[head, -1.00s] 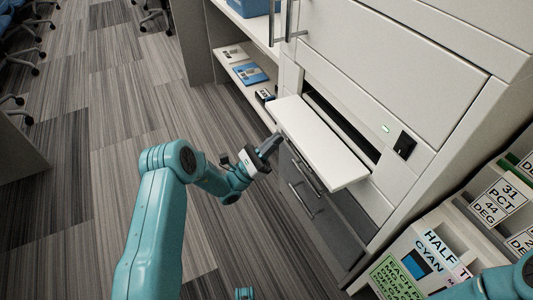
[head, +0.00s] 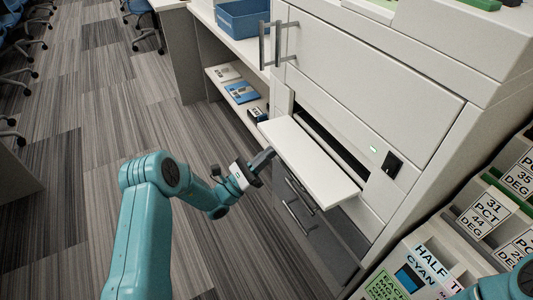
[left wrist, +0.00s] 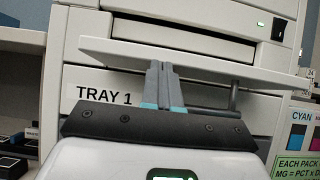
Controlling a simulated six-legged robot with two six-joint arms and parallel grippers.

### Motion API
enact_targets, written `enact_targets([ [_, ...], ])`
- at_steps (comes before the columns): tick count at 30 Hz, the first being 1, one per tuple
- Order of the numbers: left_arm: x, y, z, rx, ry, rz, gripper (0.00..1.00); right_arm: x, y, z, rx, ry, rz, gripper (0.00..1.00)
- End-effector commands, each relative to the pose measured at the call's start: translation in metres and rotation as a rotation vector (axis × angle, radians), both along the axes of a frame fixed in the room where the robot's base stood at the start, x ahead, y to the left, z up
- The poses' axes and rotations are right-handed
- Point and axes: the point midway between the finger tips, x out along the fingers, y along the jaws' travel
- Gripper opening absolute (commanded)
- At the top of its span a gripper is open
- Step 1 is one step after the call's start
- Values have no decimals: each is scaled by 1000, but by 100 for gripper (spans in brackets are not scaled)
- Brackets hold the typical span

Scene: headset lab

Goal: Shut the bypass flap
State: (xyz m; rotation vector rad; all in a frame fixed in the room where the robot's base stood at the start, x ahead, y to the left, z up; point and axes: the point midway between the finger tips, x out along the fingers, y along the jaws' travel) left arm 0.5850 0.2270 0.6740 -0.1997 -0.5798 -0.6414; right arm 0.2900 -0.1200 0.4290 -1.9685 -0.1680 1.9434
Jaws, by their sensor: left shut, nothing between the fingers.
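The bypass flap (head: 312,170) is a white panel folded out from the front of the white machine, standing out roughly level below a dark slot (head: 335,144). In the left wrist view the flap (left wrist: 215,70) spans the upper part, seen from near its edge. My left gripper (head: 268,155) is shut and empty at the flap's outer edge, near its far-left end. In the left wrist view its grey fingertips (left wrist: 160,66) overlap the flap's lower edge; I cannot tell whether they touch it. My right gripper is not in view; only part of my right arm shows at bottom right.
Grey drawers with bar handles (head: 298,208) lie below the flap; the wrist view shows a "TRAY 1" label (left wrist: 104,96). A shelf with small boxes (head: 242,92) stands behind left. A rack of labelled packs (head: 470,222) is at right. Carpet floor is open at left.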

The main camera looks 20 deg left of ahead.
Motion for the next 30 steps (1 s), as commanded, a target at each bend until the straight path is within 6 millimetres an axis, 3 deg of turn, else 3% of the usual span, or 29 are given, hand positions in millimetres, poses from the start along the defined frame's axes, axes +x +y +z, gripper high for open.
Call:
enact_targets([
  [8, 0, 0, 15, 78, 99, 1, 0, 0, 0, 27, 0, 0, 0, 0],
  [20, 3, -4, 55, 178, 229, -2, 0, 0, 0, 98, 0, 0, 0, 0],
  [30, 14, -12, 90, 367, 464, -1, 0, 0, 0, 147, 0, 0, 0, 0],
])
